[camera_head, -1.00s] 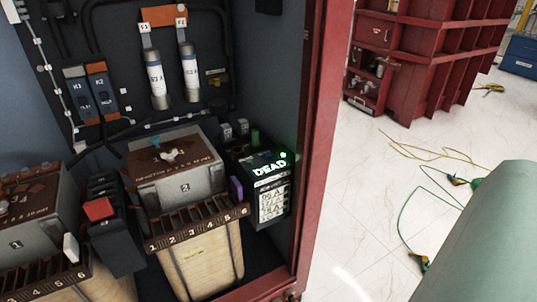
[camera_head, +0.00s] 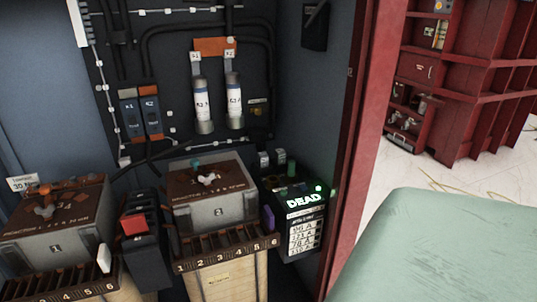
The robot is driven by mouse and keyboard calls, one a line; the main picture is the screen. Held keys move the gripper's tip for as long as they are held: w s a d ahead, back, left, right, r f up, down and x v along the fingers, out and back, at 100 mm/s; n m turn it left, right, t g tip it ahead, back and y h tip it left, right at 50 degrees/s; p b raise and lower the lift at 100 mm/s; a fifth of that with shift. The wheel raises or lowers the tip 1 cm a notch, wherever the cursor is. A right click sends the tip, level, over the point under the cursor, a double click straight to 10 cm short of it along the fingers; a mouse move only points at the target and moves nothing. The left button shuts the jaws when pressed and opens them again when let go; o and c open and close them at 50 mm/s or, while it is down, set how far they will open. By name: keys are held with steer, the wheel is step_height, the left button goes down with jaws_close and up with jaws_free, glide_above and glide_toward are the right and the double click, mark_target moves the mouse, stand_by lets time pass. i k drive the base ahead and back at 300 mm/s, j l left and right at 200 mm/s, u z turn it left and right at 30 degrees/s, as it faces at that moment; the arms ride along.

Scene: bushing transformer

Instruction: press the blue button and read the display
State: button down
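A dark box with a lit display (camera_head: 306,203) stands at the right end inside the open cabinet. Its glowing letters read DEAD, with a green light at the upper right corner. Below them is a white panel with several lines of small text, too blurred to read surely. I cannot pick out a blue button for certain. Two blue-fronted modules, one with a grey top (camera_head: 131,115) and one with an orange top (camera_head: 152,113), are on the back wall at left. My gripper is not in view.
The red cabinet frame (camera_head: 356,130) borders the opening at right. A red shelved structure (camera_head: 470,90) stands beyond.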

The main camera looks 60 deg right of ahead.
mark_target(303, 187)
steer(key=k+l+u, duration=0.15)
steer(key=l, duration=0.25)
steer(key=l+u, duration=0.15)
steer(key=l, duration=0.25)
steer(key=k+l+u, duration=0.15)
steer(key=l, duration=0.2)
steer(key=k+l, duration=0.15)
steer(key=l, duration=0.2)
steer(key=k+l, duration=0.2)
steer(key=l, duration=0.15)
steer(key=k+l, duration=0.15)
steer(key=l, duration=0.2)
